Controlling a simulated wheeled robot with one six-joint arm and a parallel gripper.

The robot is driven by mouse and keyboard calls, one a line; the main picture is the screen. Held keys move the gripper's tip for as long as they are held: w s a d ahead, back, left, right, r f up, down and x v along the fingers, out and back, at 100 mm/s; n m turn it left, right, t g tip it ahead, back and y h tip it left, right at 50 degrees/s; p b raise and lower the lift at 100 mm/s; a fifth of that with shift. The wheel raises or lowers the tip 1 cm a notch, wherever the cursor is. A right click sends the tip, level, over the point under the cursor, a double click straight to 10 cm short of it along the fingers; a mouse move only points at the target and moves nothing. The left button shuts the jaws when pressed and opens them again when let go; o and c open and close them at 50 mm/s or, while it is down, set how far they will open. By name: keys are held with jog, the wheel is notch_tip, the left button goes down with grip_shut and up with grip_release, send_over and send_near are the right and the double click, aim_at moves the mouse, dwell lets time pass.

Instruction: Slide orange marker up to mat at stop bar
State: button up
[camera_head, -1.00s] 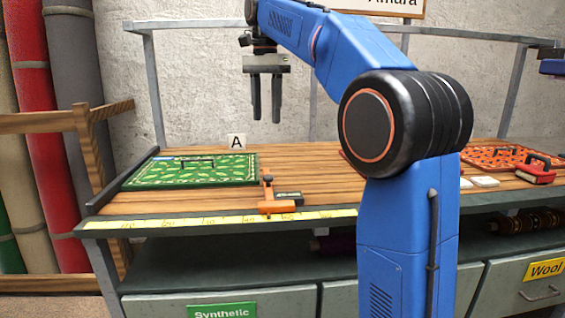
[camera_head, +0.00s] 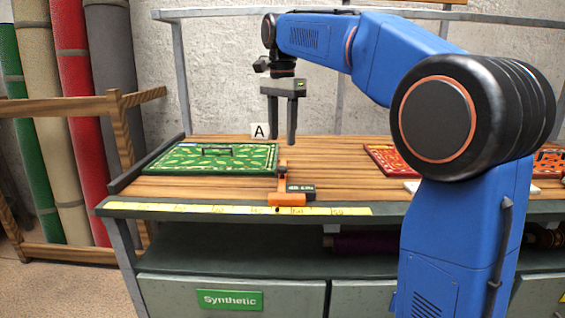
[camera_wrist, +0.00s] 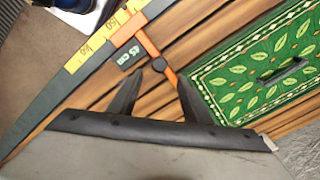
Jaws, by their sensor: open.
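The orange marker (camera_head: 287,199) sits on the yellow measuring strip at the table's front edge, with a dark knob and a small display reading about 45 cm. Its arm reaches back close beside the right edge of the green leaf-patterned mat (camera_head: 165,170); a narrow gap seems to show in the wrist view, where the marker (camera_wrist: 128,33) is upper middle. The mat's left edge lies by the dark stop bar (camera_head: 147,164). My gripper (camera_head: 282,142) is open and empty, pointing down above the marker's knob. In the wrist view the knob (camera_wrist: 159,65) shows between the fingertips.
The yellow measuring strip (camera_head: 220,209) runs along the front edge. A red patterned mat (camera_head: 385,158) lies to the right, partly behind my arm. The wooden top between the mats is mostly clear.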

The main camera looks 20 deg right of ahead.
aim_at(282, 167)
notch_tip(282, 167, down, 9)
dwell(0.4)
